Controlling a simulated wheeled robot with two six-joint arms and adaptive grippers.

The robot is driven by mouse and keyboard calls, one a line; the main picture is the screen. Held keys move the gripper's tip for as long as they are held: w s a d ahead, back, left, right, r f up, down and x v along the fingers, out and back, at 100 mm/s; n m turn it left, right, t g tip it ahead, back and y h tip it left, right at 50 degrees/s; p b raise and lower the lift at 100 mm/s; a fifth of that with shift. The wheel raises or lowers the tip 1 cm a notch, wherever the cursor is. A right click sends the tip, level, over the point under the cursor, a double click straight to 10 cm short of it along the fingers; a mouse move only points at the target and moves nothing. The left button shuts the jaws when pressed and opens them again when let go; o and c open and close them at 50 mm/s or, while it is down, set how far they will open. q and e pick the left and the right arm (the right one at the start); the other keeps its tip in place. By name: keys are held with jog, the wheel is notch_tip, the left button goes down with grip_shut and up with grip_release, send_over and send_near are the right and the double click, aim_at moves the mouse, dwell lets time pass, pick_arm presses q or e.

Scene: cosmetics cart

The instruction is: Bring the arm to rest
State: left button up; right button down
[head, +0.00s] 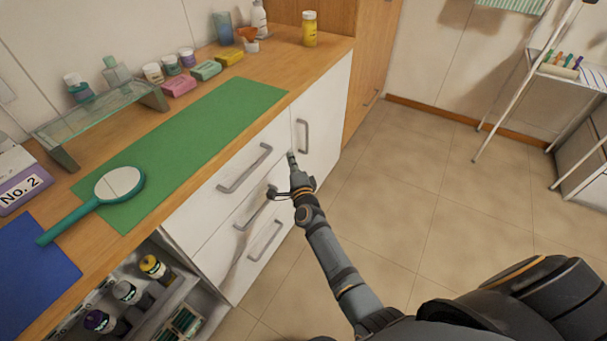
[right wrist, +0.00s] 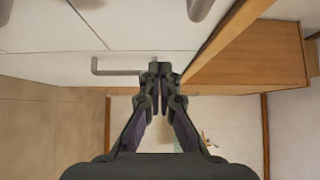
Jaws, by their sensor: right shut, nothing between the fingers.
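My right gripper (head: 292,160) is shut and empty. In the head view it is in front of the white drawer cabinet (head: 205,232), close to the gap between the drawers and the door handle (head: 302,136). In the right wrist view the two fingertips (right wrist: 160,70) meet, with nothing between them, near a grey bar handle (right wrist: 115,68). Whether the fingertips touch the cabinet front cannot be told. My left gripper is not in view.
The wooden counter (head: 318,62) bears a green mat (head: 190,145), a teal hand mirror (head: 118,183), a glass shelf (head: 105,108) and several small jars and boxes. A cart with bottles (head: 150,268) stands at lower left.

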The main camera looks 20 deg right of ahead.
jog(key=s+a+f+n+g+y+p, duration=0.15)
jog(key=s+f+n+g, duration=0.3)
jog(key=s+f, duration=0.7)
jog(key=s+f+n+g+y+p, duration=0.1)
jog(key=s+f+n+g+p, duration=0.2)
jog(key=s+f+n, duration=0.8)
pick_arm(q)
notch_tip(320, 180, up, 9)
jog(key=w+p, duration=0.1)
jog(key=p, duration=0.3)
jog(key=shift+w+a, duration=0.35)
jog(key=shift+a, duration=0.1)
pick_arm(e)
jog(key=s+d+f+n+g, duration=0.1)
jog(key=s+d+f+g, duration=0.2)
jog(key=s, duration=0.7)
jog(key=s+d+f+n+g, duration=0.2)
jog(key=s+f, duration=0.5)
jog(key=s, duration=0.4)
jog(key=s+d+f+n+g+h, duration=0.1)
jog(key=s+d+f+g, duration=0.3)
jog(key=s, duration=0.6)
jog(key=shift+s+f, duration=0.3)
jog(key=shift+f, duration=0.3)
